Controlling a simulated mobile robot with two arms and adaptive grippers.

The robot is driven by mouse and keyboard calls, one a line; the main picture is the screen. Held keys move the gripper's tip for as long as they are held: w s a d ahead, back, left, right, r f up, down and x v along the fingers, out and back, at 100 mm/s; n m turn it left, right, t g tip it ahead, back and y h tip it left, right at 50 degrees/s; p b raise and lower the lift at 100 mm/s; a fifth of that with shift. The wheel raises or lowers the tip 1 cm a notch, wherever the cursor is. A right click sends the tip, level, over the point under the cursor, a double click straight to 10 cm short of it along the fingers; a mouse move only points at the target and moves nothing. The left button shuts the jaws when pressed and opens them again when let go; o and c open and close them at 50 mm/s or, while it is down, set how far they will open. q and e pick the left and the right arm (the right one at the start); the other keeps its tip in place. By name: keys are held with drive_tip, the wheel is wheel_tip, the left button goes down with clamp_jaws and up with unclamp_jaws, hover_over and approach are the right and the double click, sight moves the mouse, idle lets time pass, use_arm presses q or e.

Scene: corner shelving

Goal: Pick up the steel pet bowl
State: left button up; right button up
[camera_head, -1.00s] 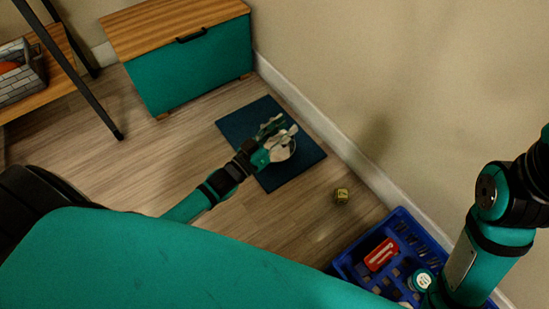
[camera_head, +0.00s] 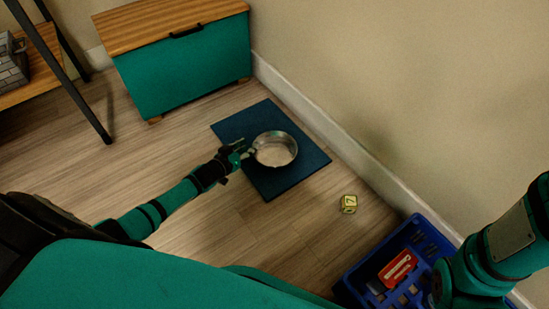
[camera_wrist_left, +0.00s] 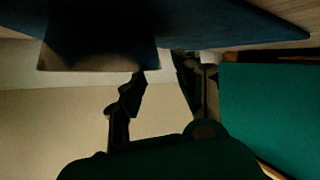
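The steel pet bowl (camera_head: 275,149) stands upright on a dark blue mat (camera_head: 268,186) on the floor and looks empty. My left gripper (camera_head: 245,150) is at its left rim, low beside it. In the left wrist view, which is upside down, the dark bowl (camera_wrist_left: 100,48) hangs from the mat (camera_wrist_left: 215,20) at the top. There the fingers of my left gripper (camera_wrist_left: 160,82) are spread apart, with the bowl's edge near the gap; contact cannot be told. My right arm is at the right edge, its gripper out of view.
A teal chest (camera_head: 185,68) with a wooden lid stands behind, against the wall. A yellow-green die (camera_head: 349,203) lies on the floor to the right. A blue basket (camera_head: 432,228) holding a red item (camera_head: 398,268) is at lower right. A shelf with black legs (camera_head: 75,85) is at left.

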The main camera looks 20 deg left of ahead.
sight(255, 141)
use_arm(q)
drive_tip(key=b+x, duration=0.4)
drive_tip(key=shift+w+d, duration=0.15)
drive_tip(key=shift+w, duration=0.05)
drive_tip(key=shift+w+b, duration=0.4)
clamp_jaws()
